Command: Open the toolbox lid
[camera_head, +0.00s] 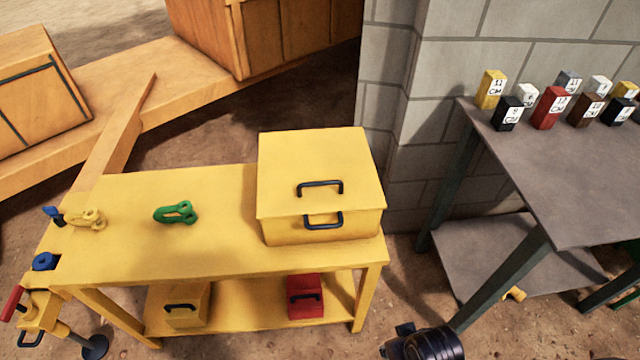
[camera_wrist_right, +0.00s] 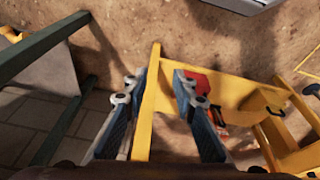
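The large yellow toolbox (camera_head: 320,180) stands on the right end of the yellow workbench (camera_head: 130,245). Its lid (camera_head: 315,160) is shut. One dark handle (camera_head: 320,186) is on the lid near the front edge, and another dark handle (camera_head: 323,221) is on the front just below. My right arm's dark end shows at the bottom of the head view, in front of and below the toolbox, apart from it. In the right wrist view my right gripper (camera_wrist_right: 157,88) has its fingers spread. A yellow beam shows between them, and I see nothing gripped. My left gripper is not in view.
A green shackle (camera_head: 176,213) and a yellow one (camera_head: 88,219) lie on the bench. A small yellow box (camera_head: 187,305) and a red box (camera_head: 305,296) sit on its lower shelf. A grey table (camera_head: 570,170) with several colored blocks stands right, beside a block wall (camera_head: 400,130).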

